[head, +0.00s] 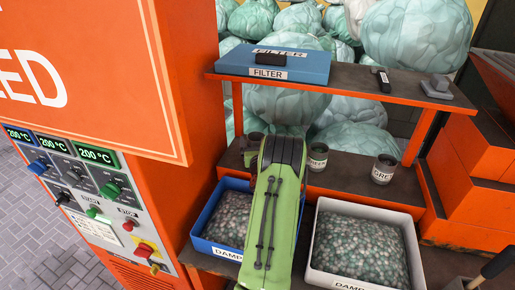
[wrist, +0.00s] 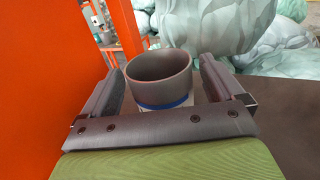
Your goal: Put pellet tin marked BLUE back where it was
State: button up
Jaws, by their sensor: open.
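A dark grey tin (wrist: 160,88) with a blue band stands upright between the jaws of my gripper (wrist: 162,76) in the wrist view. My gripper is open, with one finger on each side of the tin; a gap shows on the left, and contact on the right is unclear. Only the top of a pale label shows below the blue band, so its word is hidden. In the head view my green arm reaches to the left part of the lower shelf (head: 345,171) and covers most of that spot.
Two other labelled tins stand on the lower shelf, one in the middle (head: 318,161) and one at right (head: 383,172). A blue bin (head: 205,244) and a white bin (head: 315,262) of pellets sit below. The orange machine (head: 190,70) is close at left. A blue FILTER box (head: 310,68) lies above.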

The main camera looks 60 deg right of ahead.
jog(key=b+v, duration=0.9)
jog(key=v, duration=0.2)
jog(key=shift+a, duration=0.25)
jog(key=shift+s+f, duration=0.1)
